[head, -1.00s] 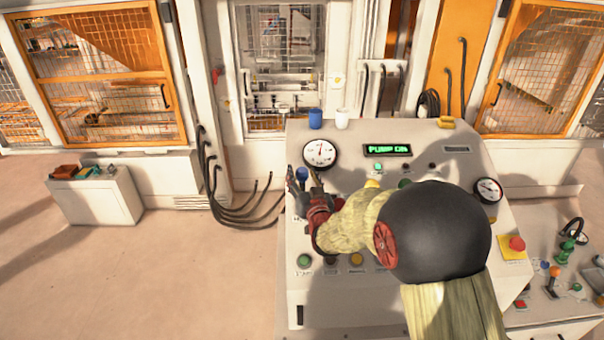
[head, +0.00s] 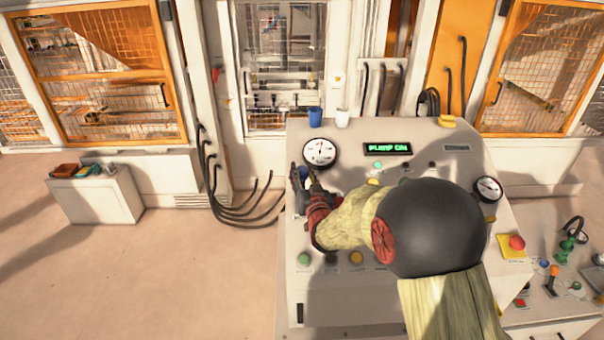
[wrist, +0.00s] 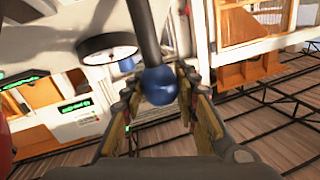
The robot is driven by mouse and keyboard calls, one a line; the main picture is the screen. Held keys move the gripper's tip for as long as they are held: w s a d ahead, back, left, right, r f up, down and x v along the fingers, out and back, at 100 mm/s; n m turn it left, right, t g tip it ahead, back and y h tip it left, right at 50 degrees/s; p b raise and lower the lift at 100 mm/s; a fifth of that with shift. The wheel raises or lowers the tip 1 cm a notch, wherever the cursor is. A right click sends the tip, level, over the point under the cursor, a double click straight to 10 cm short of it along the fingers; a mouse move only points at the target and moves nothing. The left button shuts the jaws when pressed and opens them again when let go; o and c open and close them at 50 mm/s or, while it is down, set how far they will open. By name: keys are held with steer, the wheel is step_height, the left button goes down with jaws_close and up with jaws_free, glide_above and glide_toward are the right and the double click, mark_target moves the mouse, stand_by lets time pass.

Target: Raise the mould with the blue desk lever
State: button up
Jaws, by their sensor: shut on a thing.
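The blue desk lever shows in the wrist view as a round blue knob (wrist: 160,85) on a dark shaft. My gripper (wrist: 158,92) has its fingers on both sides of this knob and is shut on it. In the head view my gripper (head: 304,174) is over the left side of the sloped desk (head: 410,133), just below the large dial. The knob is mostly hidden there by the fingers. The press (head: 285,70) stands behind the desk in a white frame; I cannot clearly pick out the mould in it.
A lit display (head: 387,149) reads PUMP ON. A round gauge (head: 320,152) sits just above my gripper. A blue cup (head: 315,117) and a white cup (head: 342,118) stand on the desk's top edge. A red button (head: 517,243) is at the right. Open floor lies left.

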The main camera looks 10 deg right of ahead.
jaws_close()
steer(key=shift+s+f+b, duration=0.1)
steer(key=shift+f+b, duration=0.05)
steer(key=shift+b, duration=0.5)
steer(key=s+t+b, duration=0.1)
steer(key=b, duration=0.4)
steer(key=s+t+b, duration=0.1)
steer(key=s+b, duration=0.1)
steer(key=b, duration=0.4)
steer(key=s+a+f+n+t+b, duration=0.1)
steer(key=t+b, duration=0.1)
steer(key=b, duration=0.4)
steer(key=shift+s, duration=0.4)
steer(key=o, duration=0.9)
jaws_free()
steer(key=shift+o, duration=0.2)
